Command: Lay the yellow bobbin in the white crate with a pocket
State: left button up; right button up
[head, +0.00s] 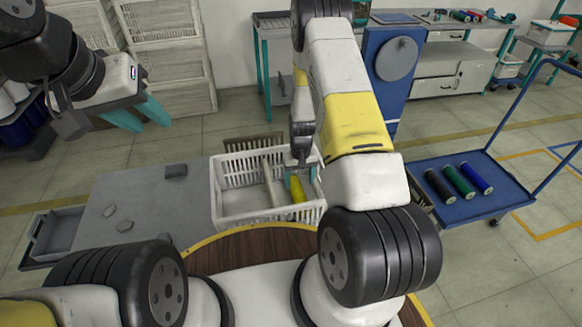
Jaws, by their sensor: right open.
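The white crate (236,202) stands on the grey table in front of me. A pale divider (268,184) splits off a narrow pocket on its right side. The yellow bobbin (297,190) lies in that pocket, between the divider and the right wall. My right gripper (299,180) reaches down into the crate at the bobbin's far end. Its teal fingers are open, partly hidden by my arm and the crate; whether they touch the bobbin I cannot tell. My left gripper (140,113) is open and empty, up at the left, away from the crate.
The crate's wider left part is empty. A few small grey pieces (124,226) and a dark block (176,170) lie on the table (150,205). A blue cart (480,205) at the right carries black, green and blue bobbins (459,181). Pale crates are stacked behind.

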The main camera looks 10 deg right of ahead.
notch_tip(320, 180, up, 2)
notch_tip(320, 180, up, 28)
jog(key=s+a+t+y, duration=0.1)
jog(key=s+a+t, duration=0.1)
jog(key=s+t, duration=0.1)
jog(key=s+a+r+t, duration=0.1)
jog(key=s+r, duration=0.7)
jog(key=s, duration=0.2)
jog(key=s+r+t+y, duration=0.1)
jog(key=s+r+t, duration=0.1)
jog(key=s+r, duration=0.7)
jog(key=shift+s+a, duration=0.35)
jog(key=shift+s, duration=0.8)
